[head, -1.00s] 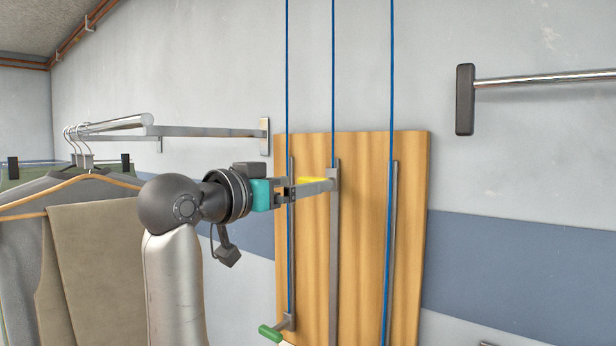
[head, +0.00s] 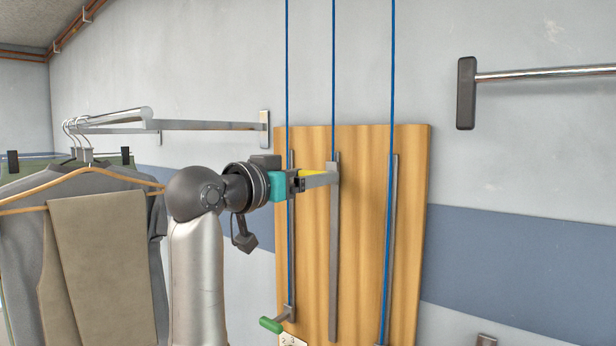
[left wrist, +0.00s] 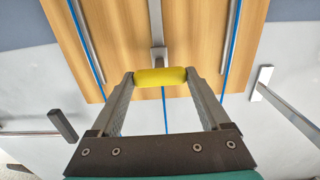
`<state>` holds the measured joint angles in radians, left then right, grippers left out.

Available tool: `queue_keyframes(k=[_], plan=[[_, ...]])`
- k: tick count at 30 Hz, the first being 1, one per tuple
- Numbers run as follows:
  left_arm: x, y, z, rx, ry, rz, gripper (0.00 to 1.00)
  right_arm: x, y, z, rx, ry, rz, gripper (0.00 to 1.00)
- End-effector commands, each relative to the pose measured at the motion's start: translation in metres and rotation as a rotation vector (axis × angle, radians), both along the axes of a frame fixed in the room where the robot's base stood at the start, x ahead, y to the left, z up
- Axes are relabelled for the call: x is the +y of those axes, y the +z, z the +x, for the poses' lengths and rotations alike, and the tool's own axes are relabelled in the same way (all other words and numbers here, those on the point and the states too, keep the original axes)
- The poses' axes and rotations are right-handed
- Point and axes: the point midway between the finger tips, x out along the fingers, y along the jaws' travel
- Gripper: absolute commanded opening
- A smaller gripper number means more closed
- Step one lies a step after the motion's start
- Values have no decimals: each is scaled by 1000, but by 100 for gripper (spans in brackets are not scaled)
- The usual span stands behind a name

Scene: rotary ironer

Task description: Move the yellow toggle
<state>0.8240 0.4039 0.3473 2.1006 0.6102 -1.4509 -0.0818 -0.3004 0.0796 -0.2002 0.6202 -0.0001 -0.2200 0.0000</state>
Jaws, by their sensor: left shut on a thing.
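The yellow toggle (head: 312,172) sits near the top of the middle metal rail (head: 334,250) on the wooden board (head: 362,230). It also shows in the left wrist view (left wrist: 160,76) as a yellow cylinder lying across the gap between the two fingertips. My left gripper (head: 318,178) reaches in from the left and is shut on the toggle, with its fingers partly covering it in the head view. My right gripper is not in view.
A green toggle (head: 272,325) sits low on the left rail. Blue cords (head: 333,70) run down to the rails. A rack with hangers and clothes (head: 100,250) is at the left. A wall bar (head: 545,73) is at upper right.

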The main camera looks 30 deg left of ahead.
Motion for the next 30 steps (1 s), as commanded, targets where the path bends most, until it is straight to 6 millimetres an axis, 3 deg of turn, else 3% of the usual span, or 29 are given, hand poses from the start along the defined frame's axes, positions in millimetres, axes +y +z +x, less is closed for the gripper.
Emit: queue_keyframes(k=[2,14,24,30], plan=[[0,0,0,1,-1,0,46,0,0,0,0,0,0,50],[0,0,0,1,-2,0,1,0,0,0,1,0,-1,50],[-1,-3,0,2,-2,1,0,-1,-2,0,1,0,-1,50],[-1,-29,1,12,-2,2,0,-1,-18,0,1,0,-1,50]])
